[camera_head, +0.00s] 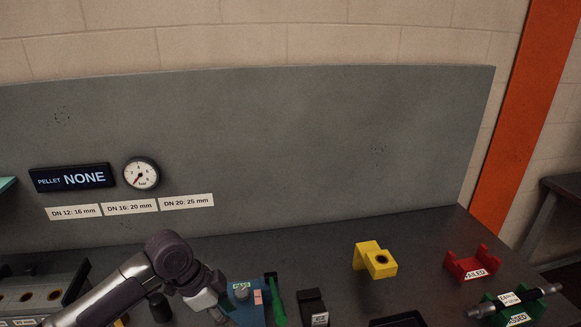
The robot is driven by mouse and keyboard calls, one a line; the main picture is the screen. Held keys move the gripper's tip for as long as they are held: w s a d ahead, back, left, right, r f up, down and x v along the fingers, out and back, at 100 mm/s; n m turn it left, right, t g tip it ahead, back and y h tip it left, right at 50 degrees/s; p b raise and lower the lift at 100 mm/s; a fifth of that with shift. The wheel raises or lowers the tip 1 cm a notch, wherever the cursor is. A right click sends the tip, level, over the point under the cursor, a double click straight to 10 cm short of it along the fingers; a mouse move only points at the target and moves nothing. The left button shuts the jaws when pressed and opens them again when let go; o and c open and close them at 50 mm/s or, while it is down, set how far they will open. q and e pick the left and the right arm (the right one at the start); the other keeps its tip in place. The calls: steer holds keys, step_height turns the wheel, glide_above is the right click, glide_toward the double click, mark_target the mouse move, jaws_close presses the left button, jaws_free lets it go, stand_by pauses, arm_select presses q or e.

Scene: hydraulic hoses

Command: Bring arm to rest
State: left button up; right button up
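My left arm comes in from the lower left. Its gripper (220,309) points down at the bottom edge, beside a blue fixture (244,313) with a green lever (277,302). The fingers are small and partly cut off, so I cannot tell whether they are open or shut, or whether they touch the fixture. My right gripper is not in view.
At the right stand a yellow bracket (372,258), a red "FAILED" cradle (473,265) and a green cradle (520,314) with a hose (513,299) lying across it. A grey block with holes (38,297) is at left. The bench's middle back (300,245) is clear.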

arm_select(q)
steer(key=s+d+f+n+t, duration=0.1)
steer(key=s+d+f+n, duration=0.2)
steer(key=s+d+f, duration=0.55)
steer(key=s+a+n+t+y, duration=0.1)
steer(key=s+a+n+y, duration=0.1)
steer(key=s+a+n, duration=0.5)
steer(key=s+a+n+y, duration=0.2)
steer(key=s+a+n, duration=0.15)
steer(key=s, duration=0.55)
step_height(320, 180, down, 32)
steer(key=s+g+b, duration=0.1)
steer(key=b, duration=0.3)
steer(key=s+a+f+m+g+b, duration=0.1)
steer(key=s+a+f+b, duration=0.2)
steer(key=s+f, duration=1.3)
step_height(320, 180, down, 2)
steer(key=shift+s+a, duration=0.2)
steer(key=shift+a, duration=0.05)
